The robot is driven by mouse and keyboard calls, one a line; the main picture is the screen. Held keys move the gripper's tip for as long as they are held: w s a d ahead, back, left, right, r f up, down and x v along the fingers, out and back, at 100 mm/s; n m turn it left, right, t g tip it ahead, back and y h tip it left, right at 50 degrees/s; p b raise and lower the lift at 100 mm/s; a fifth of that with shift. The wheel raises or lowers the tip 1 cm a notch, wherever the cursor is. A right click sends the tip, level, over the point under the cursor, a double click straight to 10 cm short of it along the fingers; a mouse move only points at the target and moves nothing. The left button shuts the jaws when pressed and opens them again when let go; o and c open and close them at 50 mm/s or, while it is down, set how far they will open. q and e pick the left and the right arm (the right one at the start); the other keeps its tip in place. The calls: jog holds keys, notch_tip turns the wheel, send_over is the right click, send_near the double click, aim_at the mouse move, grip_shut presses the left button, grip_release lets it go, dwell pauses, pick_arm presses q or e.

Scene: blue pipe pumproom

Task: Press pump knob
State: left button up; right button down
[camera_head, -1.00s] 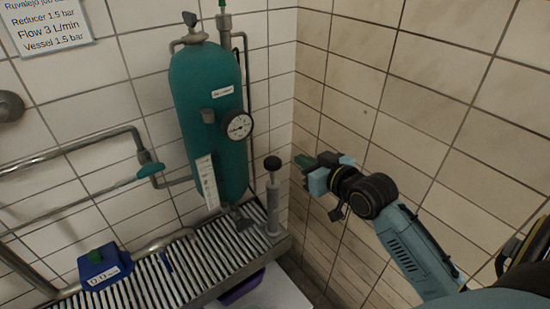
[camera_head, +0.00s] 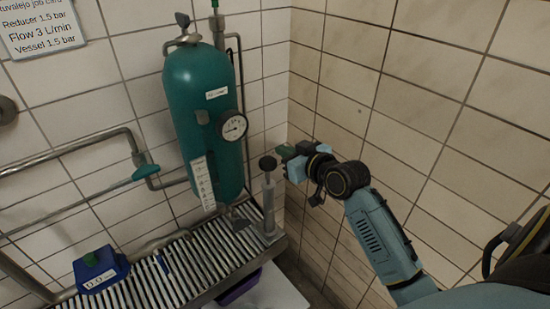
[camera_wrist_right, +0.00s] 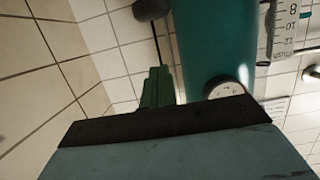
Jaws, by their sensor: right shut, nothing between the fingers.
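The pump knob (camera_head: 267,163) is a dark ball on a thin rod above the upright grey pump cylinder (camera_head: 269,208), at the right end of the slatted bench. The rod shows between ball and cylinder, so the knob stands raised. My right gripper (camera_head: 283,150), with green fingers, is shut and empty just right of the knob and slightly higher in the picture; whether it touches is unclear. In the right wrist view the shut green fingers (camera_wrist_right: 157,88) point toward a dark round thing (camera_wrist_right: 152,8), probably the knob, at the top edge. My left gripper is not in view.
A teal vessel (camera_head: 203,120) with a pressure gauge (camera_head: 234,126) stands left of the pump. Pipes with a teal-handled valve (camera_head: 146,172) run along the left wall. A blue box (camera_head: 101,268) sits on the slatted bench (camera_head: 190,262). The tiled right wall (camera_head: 400,110) is close beside my arm.

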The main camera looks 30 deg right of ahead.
send_over(268, 172)
jog(key=d, duration=0.2)
jog(key=f, duration=0.2)
jog(key=shift+s+a+f, duration=0.1)
jog(key=shift+s+f, duration=0.05)
jog(key=shift+f, duration=0.65)
jog(key=shift+s+f, duration=0.15)
jog(key=shift+f, duration=0.65)
notch_tip(268, 172, down, 6)
jog(key=b, duration=0.3)
jog(key=shift+f+b, duration=0.15)
jog(key=shift+b, duration=0.2)
jog(key=shift+s, duration=0.1)
